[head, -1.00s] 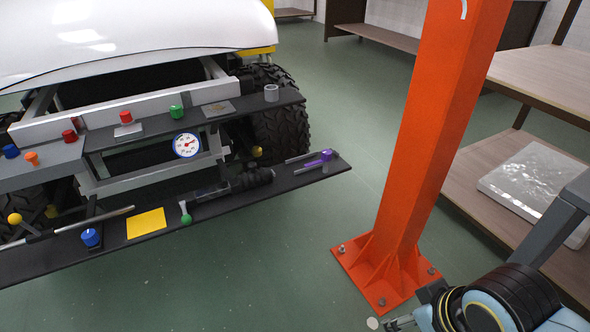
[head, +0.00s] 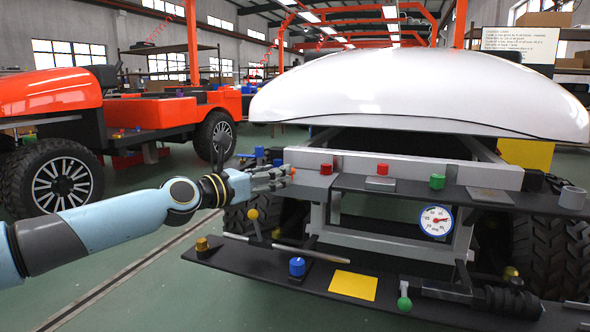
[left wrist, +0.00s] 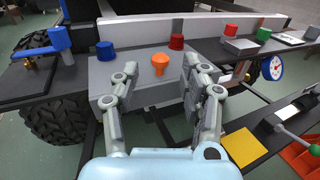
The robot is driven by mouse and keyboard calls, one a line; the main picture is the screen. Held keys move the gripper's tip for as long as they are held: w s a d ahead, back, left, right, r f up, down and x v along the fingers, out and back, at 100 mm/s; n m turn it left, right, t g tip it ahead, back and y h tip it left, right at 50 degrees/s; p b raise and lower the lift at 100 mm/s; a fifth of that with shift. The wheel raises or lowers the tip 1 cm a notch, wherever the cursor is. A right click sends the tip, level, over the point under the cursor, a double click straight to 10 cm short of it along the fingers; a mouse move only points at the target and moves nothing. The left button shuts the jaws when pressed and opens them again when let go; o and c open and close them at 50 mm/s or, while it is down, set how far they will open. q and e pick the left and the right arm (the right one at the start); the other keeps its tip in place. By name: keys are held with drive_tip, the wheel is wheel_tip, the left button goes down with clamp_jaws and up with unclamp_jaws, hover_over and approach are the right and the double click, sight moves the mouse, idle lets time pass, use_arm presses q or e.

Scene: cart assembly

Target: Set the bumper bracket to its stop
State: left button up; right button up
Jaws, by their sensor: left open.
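My left gripper (head: 285,178) reaches in from the left to the cart front in the head view. In the left wrist view, its two fingers (left wrist: 158,82) are spread apart on either side of an orange knob (left wrist: 160,64), with nothing between them held. The knob stands on a light grey block (left wrist: 142,62) on the front of the cart; I cannot tell for sure whether this block is the bumper bracket. The orange knob (head: 292,170) is partly hidden behind the fingers in the head view. My right gripper is not in view.
Red knobs (head: 326,169) and a blue knob (left wrist: 105,50) stand close by the fingers. A dial gauge (head: 436,221) hangs under the dark upper shelf (head: 410,194). The lower black board (head: 240,262) carries a yellow plate (head: 353,285) and several knobs. Open floor lies at the left.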

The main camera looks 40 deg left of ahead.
use_arm(q)
drive_tip(key=w, duration=0.4)
drive_tip(key=shift+w+d+f, duration=0.1)
drive_tip(key=shift+w+d, duration=0.15)
drive_tip(key=shift+d, duration=0.15)
drive_tip(key=shift+w+d+b, duration=0.1)
drive_tip(key=shift+w+b, duration=0.25)
drive_tip(key=shift+w, duration=0.25)
clamp_jaws()
drive_tip(key=shift+w+f, duration=0.15)
drive_tip(key=shift+w, duration=0.05)
